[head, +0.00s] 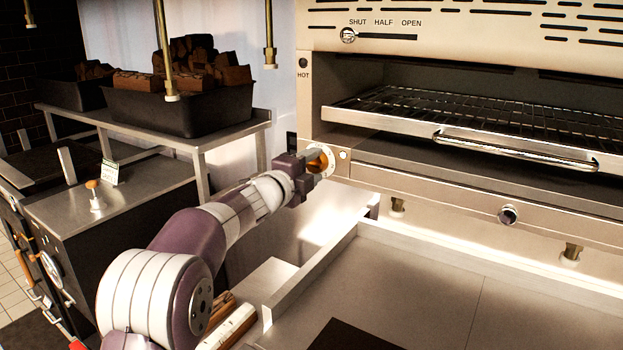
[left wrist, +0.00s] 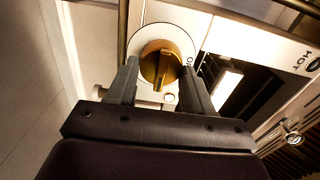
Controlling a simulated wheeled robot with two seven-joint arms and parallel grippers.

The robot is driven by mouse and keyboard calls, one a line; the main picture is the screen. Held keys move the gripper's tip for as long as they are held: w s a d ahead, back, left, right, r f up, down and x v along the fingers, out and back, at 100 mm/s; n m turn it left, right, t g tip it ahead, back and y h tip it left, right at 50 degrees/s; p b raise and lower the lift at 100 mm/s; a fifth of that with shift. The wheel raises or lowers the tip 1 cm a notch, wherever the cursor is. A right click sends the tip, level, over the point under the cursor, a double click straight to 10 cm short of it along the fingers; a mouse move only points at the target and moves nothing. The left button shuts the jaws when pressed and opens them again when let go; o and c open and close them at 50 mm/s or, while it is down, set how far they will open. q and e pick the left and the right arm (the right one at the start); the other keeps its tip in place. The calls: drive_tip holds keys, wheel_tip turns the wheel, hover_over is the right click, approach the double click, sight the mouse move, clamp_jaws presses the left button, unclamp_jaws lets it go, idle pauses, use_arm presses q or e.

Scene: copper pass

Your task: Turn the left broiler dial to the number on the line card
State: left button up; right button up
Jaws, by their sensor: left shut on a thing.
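The left broiler dial (head: 317,160) is a copper-coloured knob on a white disc at the left end of the broiler's front. In the left wrist view the dial (left wrist: 160,66) sits between the fingers, with a raised grip bar across its face. My left gripper (head: 310,163) is at the dial, its fingers shut on the knob from both sides. The numbers on the disc are too small or hidden to read. A small card (head: 110,172) stands on the steel counter at left; its writing is not legible. My right gripper is not in view.
The broiler's wire rack (head: 490,110) with a front handle (head: 515,152) is to the right of the dial. A steel counter (head: 420,285) lies below. Black bins (head: 185,108) of brown blocks stand on a shelf at left.

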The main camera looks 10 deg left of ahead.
use_arm(q)
drive_tip(key=shift+f+m+b, duration=0.2)
drive_tip(key=shift+m+b, duration=0.45)
drive_tip(key=shift+m, duration=0.35)
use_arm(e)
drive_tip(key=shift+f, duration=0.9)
use_arm(q)
drive_tip(key=shift+r, duration=0.1)
drive_tip(key=o, duration=1)
drive_tip(key=shift+w+a, duration=0.1)
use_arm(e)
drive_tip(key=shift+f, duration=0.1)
use_arm(q)
drive_tip(key=shift+s+a+b, duration=0.15)
drive_tip(key=shift+s+b, duration=0.15)
drive_tip(key=shift+s, duration=0.1)
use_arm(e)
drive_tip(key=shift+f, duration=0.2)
use_arm(q)
drive_tip(key=b+v, duration=0.2)
drive_tip(key=v, duration=0.9)
drive_tip(key=shift+s+a+b, duration=0.15)
drive_tip(key=shift+s+b, duration=0.2)
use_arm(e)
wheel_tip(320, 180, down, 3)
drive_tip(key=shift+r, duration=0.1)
